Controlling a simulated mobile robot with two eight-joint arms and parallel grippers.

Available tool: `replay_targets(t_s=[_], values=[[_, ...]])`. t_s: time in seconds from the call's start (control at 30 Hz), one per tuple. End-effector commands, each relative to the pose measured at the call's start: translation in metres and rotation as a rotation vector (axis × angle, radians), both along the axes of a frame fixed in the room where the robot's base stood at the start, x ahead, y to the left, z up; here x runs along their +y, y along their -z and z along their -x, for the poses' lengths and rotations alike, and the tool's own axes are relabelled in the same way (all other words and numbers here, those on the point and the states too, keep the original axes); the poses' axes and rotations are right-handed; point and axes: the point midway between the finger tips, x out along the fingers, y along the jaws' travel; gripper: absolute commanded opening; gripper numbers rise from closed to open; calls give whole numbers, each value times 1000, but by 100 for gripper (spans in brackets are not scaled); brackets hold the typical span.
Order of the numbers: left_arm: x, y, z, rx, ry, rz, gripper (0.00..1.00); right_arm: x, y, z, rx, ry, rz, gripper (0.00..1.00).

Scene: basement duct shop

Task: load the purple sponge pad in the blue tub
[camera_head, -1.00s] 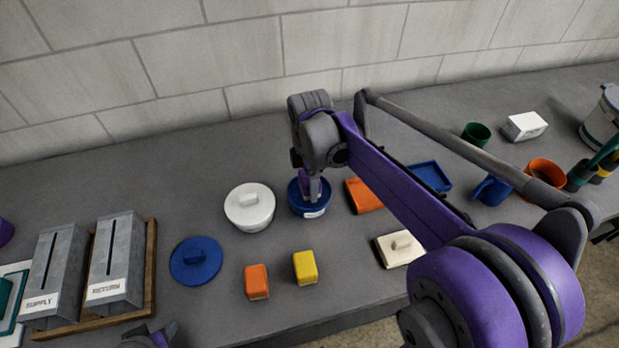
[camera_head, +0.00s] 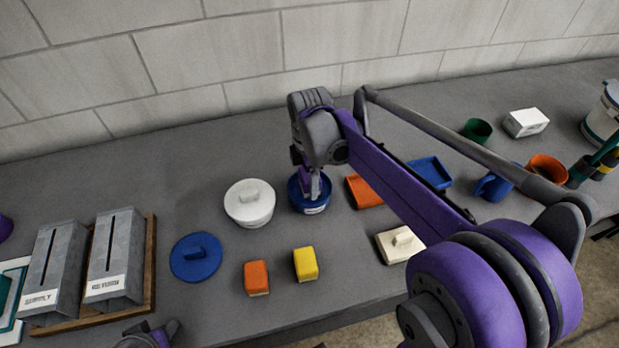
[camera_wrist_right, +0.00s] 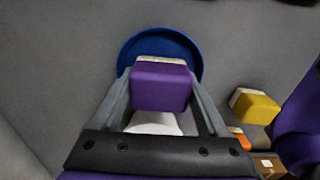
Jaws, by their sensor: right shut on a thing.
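The blue tub (camera_head: 312,207) stands on the bench beside the white lidded pot (camera_head: 249,207). My right gripper (camera_head: 313,190) points down at the tub's mouth. In the right wrist view this gripper (camera_wrist_right: 160,95) is shut on the purple sponge pad (camera_wrist_right: 161,87), with a finger on either side. The pad lies over the blue tub (camera_wrist_right: 160,42) in that view; whether it touches the tub's floor is hidden. A blue lid (camera_head: 196,260) with a handle lies in front, to the left. My left gripper (camera_head: 152,335) is partly in view at the bottom edge; its jaws are unclear.
An orange sponge (camera_head: 257,278) and a yellow sponge (camera_head: 306,264) stand in front of the tub. Metal boxes (camera_head: 115,256) stand at left.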

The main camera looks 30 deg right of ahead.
Motion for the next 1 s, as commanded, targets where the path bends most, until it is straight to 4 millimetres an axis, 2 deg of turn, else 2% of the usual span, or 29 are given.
replay_targets(t_s=[1.0], values=[[0, 6, 2, 3, 0, 0, 50, 0, 9, 0, 0, 0, 0, 32]])
